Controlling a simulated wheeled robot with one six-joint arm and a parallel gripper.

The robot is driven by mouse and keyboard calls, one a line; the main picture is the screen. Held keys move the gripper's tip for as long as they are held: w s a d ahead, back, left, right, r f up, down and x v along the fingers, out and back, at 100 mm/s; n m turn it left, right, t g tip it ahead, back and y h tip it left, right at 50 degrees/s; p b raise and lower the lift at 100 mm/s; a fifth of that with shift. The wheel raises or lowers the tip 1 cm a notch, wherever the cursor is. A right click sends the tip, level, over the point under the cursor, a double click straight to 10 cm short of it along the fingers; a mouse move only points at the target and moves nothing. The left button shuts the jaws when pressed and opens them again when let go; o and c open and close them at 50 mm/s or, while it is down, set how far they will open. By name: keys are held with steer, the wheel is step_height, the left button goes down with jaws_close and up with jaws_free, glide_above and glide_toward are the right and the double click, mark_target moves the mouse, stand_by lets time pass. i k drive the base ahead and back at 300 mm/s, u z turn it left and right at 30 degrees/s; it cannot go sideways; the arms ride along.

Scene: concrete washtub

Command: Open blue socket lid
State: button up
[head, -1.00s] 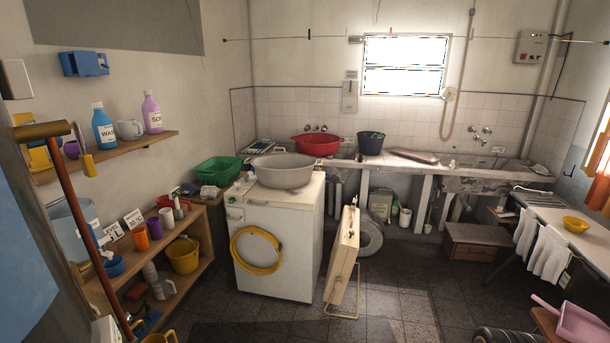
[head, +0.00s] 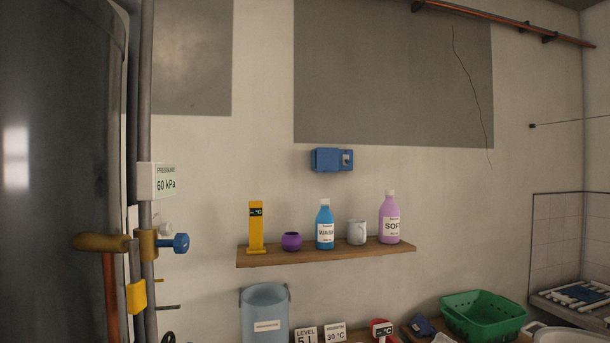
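My gripper is not in view, and nothing touches the socket.
Below the socket, the shelf (head: 270,256) holds a yellow thermometer (head: 256,228), purple pot (head: 292,241), blue bottle (head: 325,226), mug (head: 357,232) and purple bottle (head: 389,219). A dark tank (head: 60,170) and pipes stand left. A green basket (head: 483,315) is lower right.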

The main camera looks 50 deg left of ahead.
mark_target(327, 158)
steer(key=u, duration=0.95)
steer(key=i, duration=1.45)
steer(key=u, duration=1.1)
